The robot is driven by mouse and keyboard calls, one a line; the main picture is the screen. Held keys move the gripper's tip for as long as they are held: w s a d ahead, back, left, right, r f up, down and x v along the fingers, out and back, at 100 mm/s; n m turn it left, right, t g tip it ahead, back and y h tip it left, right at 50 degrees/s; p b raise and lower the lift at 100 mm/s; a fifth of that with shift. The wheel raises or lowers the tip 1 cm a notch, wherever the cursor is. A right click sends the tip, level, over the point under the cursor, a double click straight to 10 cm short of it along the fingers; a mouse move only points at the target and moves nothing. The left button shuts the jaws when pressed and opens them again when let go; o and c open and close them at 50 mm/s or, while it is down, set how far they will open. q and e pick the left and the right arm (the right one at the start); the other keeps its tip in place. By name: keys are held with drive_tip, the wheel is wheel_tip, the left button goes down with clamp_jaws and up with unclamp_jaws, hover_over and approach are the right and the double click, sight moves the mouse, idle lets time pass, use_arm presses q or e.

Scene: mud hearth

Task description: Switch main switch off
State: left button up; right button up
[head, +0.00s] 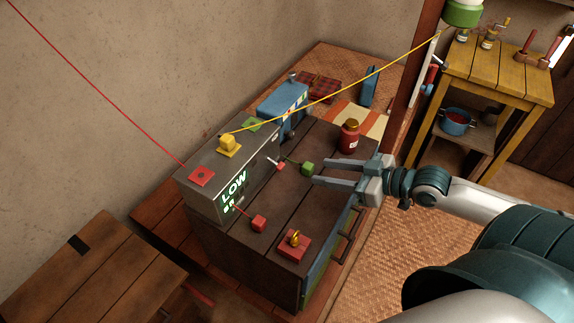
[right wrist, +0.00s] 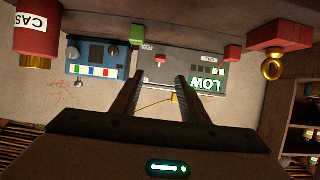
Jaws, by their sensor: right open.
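A grey metal box (head: 228,172) with a lit "LOW" display stands on the dark wooden cabinet top; it shows upside down in the right wrist view (right wrist: 208,64). A small lever with a pale stem and red end (head: 277,164) sticks out of its front face, and its red tip shows in the right wrist view (right wrist: 160,59). I cannot tell for sure that this is the main switch, nor read its label. My right gripper (head: 319,172) is open and empty, fingers pointing at the box front, a little short of the lever. My left gripper is not in view.
A green cube (head: 307,169) is very near my right fingertips. A red cube (head: 258,223), a red block with a brass ring (head: 293,246) and a red jar (head: 349,137) are on the cabinet. A blue device (head: 283,106) stands behind. A yellow wire crosses above.

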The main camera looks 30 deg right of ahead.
sight(282, 166)
drive_tip(key=p+x, duration=0.2)
drive_tip(key=x, duration=0.9)
drive_tip(key=shift+w+a+p, duration=0.1)
drive_tip(key=shift+w+p, duration=0.05)
drive_tip(key=shift+p, duration=0.25)
drive_tip(key=shift+x, duration=0.95)
drive_tip(key=shift+f, duration=0.15)
clamp_jaws()
